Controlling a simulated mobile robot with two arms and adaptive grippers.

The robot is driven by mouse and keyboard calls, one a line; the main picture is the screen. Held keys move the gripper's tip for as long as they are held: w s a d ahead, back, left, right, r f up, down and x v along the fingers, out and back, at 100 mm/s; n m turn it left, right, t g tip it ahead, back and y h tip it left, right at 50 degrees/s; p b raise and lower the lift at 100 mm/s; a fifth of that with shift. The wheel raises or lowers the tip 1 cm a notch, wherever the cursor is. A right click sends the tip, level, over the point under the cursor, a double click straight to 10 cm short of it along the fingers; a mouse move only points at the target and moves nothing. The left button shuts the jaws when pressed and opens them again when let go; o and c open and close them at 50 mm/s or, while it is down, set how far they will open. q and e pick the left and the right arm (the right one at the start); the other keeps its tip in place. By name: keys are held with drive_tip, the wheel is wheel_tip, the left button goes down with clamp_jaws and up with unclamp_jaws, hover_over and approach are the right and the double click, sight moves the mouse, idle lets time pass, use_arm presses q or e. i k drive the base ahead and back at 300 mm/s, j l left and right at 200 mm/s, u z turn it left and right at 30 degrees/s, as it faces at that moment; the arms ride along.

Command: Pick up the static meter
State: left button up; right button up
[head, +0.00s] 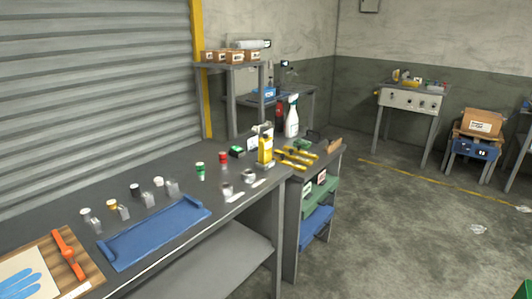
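I cannot pick out the static meter for certain. A small dark box with a green face (237,151) lies toward the back of the long workbench (150,190), beside a yellow bottle (265,150); it is too small to tell whether it is the meter. Neither of my grippers is in view.
A blue tray (155,232), small containers and a wooden board (45,270) with a blue glove and orange tool occupy the bench. A spray bottle (292,117) and yellow-handled tools (297,157) stand farther back. Open floor (410,220) lies to the right.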

sight(265, 143)
drive_tip(key=i+l, duration=1.15)
drive_tip(key=i, duration=0.15)
